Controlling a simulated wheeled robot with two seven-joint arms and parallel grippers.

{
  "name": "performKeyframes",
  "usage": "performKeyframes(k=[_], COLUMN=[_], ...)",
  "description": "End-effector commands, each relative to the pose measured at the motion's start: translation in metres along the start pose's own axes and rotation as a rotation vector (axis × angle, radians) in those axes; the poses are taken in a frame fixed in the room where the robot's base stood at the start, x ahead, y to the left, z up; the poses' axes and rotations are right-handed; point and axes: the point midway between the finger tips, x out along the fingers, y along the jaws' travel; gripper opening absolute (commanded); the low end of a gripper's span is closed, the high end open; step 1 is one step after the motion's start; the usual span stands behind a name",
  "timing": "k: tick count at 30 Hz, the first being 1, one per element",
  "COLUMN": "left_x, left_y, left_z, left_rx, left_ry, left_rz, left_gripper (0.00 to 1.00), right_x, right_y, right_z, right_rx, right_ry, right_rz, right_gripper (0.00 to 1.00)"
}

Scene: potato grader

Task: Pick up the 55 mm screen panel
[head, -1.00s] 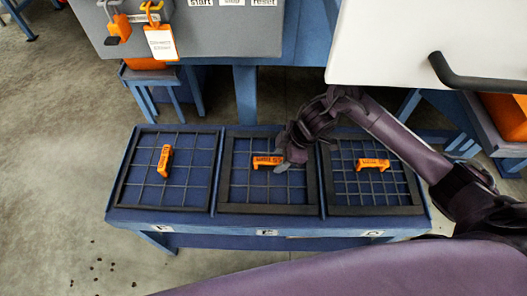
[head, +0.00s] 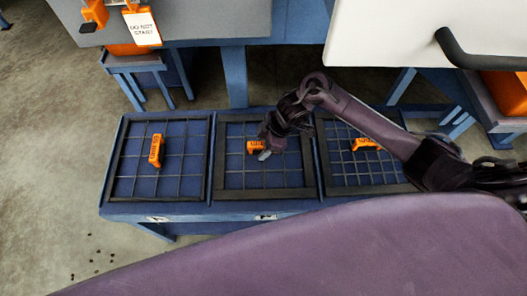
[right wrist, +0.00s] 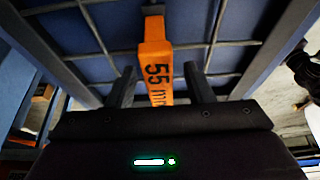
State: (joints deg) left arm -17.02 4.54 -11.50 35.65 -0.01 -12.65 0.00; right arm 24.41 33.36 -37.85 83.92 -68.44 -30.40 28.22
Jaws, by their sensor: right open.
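The 55 mm screen panel (head: 233,180) is a dark square grid lying in the middle bay of the blue rack. Its orange handle (head: 254,147) is partly hidden by my gripper in the head view. In the right wrist view the handle (right wrist: 156,65) reads "55 mm" and stands between the fingers. My right gripper (head: 265,153) is open at the handle, its fingers (right wrist: 162,88) on either side of it. I cannot tell whether they touch it. My left gripper is not in view.
Similar panels with orange handles lie in the left bay (head: 128,187) and right bay (head: 330,185) of the blue rack (head: 180,210). A grey cabinet with a "do not start" tag (head: 142,28) and a white panel (head: 390,35) stand behind. Floor at left is mostly clear.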

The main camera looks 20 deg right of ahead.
Motion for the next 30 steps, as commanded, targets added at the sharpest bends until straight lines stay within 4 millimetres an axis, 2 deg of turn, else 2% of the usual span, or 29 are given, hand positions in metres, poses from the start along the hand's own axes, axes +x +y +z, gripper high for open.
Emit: performKeyframes(k=[4, 15, 30], left_x=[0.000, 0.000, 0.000], left_y=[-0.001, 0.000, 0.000], left_z=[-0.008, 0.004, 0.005], left_rx=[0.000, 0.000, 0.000], left_ry=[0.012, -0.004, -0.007], left_rz=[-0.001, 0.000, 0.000], left_gripper=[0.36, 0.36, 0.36], right_x=[0.000, -0.001, -0.001], right_y=[0.000, 0.000, 0.001], right_z=[0.000, 0.000, 0.000], right_rx=[0.000, 0.001, 0.001], right_ry=[0.000, 0.000, 0.000], right_rz=[0.000, 0.000, 0.001], right_gripper=[0.46, 0.00, 0.00])
